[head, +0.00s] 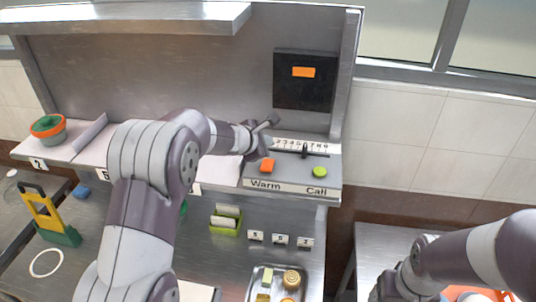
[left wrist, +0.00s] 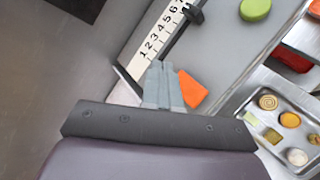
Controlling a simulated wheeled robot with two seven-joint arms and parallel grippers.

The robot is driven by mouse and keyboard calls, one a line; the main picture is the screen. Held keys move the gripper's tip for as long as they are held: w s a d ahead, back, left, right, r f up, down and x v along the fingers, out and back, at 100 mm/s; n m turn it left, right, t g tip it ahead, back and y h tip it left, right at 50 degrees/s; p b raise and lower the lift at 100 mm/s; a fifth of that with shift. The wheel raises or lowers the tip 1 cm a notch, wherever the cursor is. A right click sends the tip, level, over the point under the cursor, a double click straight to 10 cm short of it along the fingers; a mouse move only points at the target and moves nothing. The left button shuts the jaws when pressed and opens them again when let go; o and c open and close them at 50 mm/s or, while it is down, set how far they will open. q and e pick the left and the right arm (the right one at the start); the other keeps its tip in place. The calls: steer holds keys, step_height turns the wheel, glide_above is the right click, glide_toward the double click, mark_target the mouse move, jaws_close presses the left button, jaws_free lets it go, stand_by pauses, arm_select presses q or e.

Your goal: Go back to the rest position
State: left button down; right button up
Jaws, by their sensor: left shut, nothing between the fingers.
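My left gripper (head: 268,124) is raised at the shelf, beside the control panel (head: 292,175) marked "Warm" and "Call". Its fingers are together and empty; they also show in the left wrist view (left wrist: 163,85). An orange button (head: 267,166) lies close by the fingers and is partly covered by them in the left wrist view (left wrist: 192,90). A green button (head: 320,172) sits to its right. A numbered scale with a black slider (head: 304,151) runs behind the buttons. My right arm comes in at the lower right; its fingertips are not clearly shown.
A dark panel with an orange label (head: 304,72) is on the back wall. Below the shelf are a metal tray of food (head: 255,271), a green holder (head: 226,231), number cards (head: 280,239) and a yellow-green stand (head: 45,215). An orange-green bowl (head: 47,128) stands far left.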

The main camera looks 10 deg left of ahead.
arm_select(q)
steer(key=shift+s+r+p, duration=0.1)
steer(key=shift+r+p, duration=0.2)
steer(key=shift+r, duration=0.4)
steer(key=shift+f, duration=0.1)
steer(key=s+a+f+m+g+y+b, duration=0.1)
steer(key=s+f+m+g+b, duration=0.2)
steer(key=s, duration=0.8)
steer(key=s+a+f+m+g+y+b, duration=0.1)
steer(key=s+a+f+m+g+b, duration=0.1)
steer(key=s+f+m+b, duration=0.5)
steer(key=s+a+f+m+g+y+b, duration=0.1)
steer(key=s+f+m+b, duration=0.4)
steer(key=s+f+m, duration=0.7)
steer(key=s+f+g+y, duration=0.1)
steer(key=s+g, duration=0.1)
steer(key=s, duration=0.2)
steer(key=shift+s+a+f+g, duration=0.3)
steer(key=shift+a+f+g, duration=0.05)
steer(key=shift+a+g, duration=0.05)
steer(key=shift+s, duration=0.1)
